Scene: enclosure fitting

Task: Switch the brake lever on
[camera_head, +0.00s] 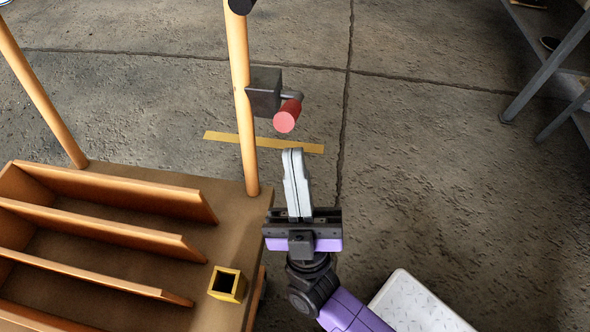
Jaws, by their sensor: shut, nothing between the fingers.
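The brake lever (287,116) has a red cylindrical grip on a short grey rod. It comes out of a dark grey box (264,91) fixed to the right upright post of a wooden cart. My gripper (292,152) is shut and empty, its two grey fingers pressed together and pointing up the picture. The fingertips are just below the red grip in the picture, with a small gap between them. I cannot tell how far apart they are in depth. Nothing hides the grip.
The cart (232,229) fills the lower left, with wooden dividers and a small yellow open box (227,284) near its edge. A yellow strip (222,137) lies on the concrete floor. A grey metal frame (545,80) stands at upper right. Floor between is clear.

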